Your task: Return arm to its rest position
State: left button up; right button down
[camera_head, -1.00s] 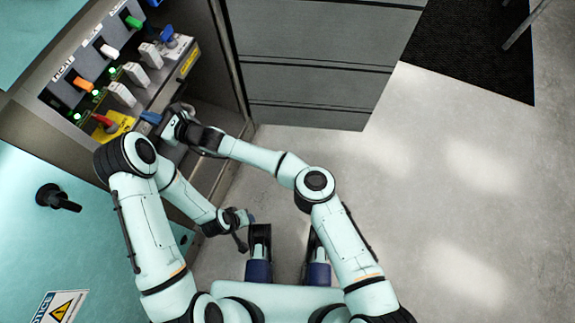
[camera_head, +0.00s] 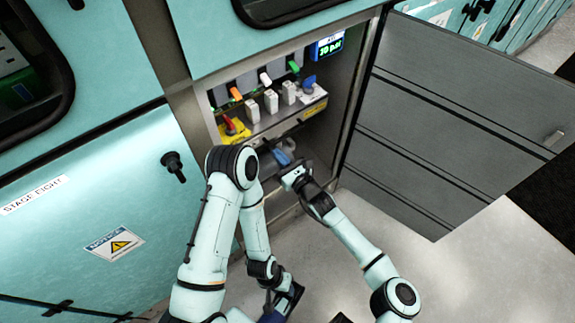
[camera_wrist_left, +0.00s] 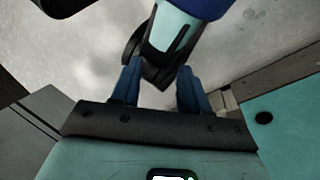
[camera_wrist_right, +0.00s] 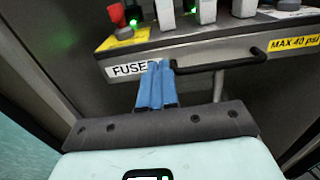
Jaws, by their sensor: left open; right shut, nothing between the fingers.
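My right gripper (camera_head: 283,157) is just in front of the open cabinet, below the front edge of the module shelf (camera_head: 270,124). In the right wrist view its blue fingers (camera_wrist_right: 157,66) are shut together with nothing between them. They overlap the FUSE label in that picture; I cannot tell whether they touch the shelf. My left gripper (camera_wrist_left: 158,78) is open and empty in the left wrist view, pointing toward the floor and part of my own body. In the head view my left arm is folded low, and its fingers are hard to make out.
The shelf carries several white modules (camera_head: 271,101), an orange module (camera_head: 236,94), and a red-handled switch on yellow (camera_head: 232,127). A black bar handle (camera_wrist_right: 225,64) runs along its front. A grey open door (camera_head: 440,110) stands right. The floor (camera_head: 470,265) is clear.

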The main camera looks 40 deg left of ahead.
pick_arm(q)
jog(key=shift+s+d+r+g+p, duration=0.2)
jog(key=shift+s+r+p, duration=0.15)
jog(key=shift+s+r, duration=0.2)
jog(key=shift+s+d+r+g+p, duration=0.1)
jog(key=shift+s+d+r+p, duration=0.15)
jog(key=shift+s+r, duration=0.25)
pick_arm(e)
jog(key=shift+v, duration=2.55)
jog(key=shift+r, duration=0.1)
